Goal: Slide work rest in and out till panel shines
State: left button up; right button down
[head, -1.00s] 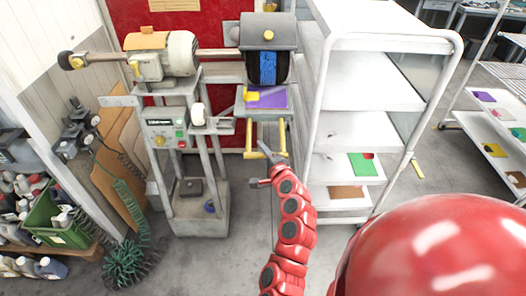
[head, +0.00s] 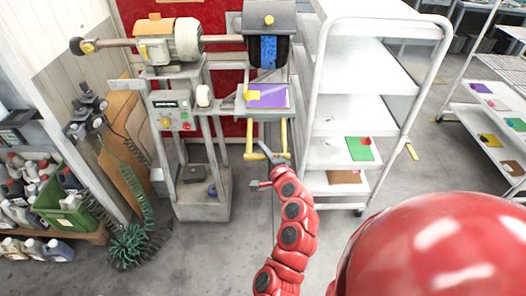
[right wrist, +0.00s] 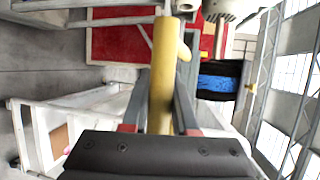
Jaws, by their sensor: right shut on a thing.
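The work rest (head: 246,109) carries a flat purple panel (head: 268,96) with a yellow clamp at its left. It sits below and in front of the buffing brush (head: 268,50), which is dark with a blue band, under a grey hood. The panel and brush appear apart. A yellow handle (head: 253,156) hangs at the front of the rest. My right gripper (head: 273,158) is at this handle. In the right wrist view the fingers close on both sides of the yellow bar (right wrist: 163,75). The panel's shine is hard to judge. My left gripper is not in view.
A white shelf cart (head: 345,110) stands close to the right of the rest. The motor stand (head: 172,118) with its buttons is at the left. A green crate (head: 70,215) and bottles lie far left. The grey floor in front is clear.

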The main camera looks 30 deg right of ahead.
jog(key=c, duration=0.7)
grip_release()
jog(key=shift+p+v, duration=3.75)
jog(key=shift+v, duration=4.95)
jog(key=shift+d, duration=0.15)
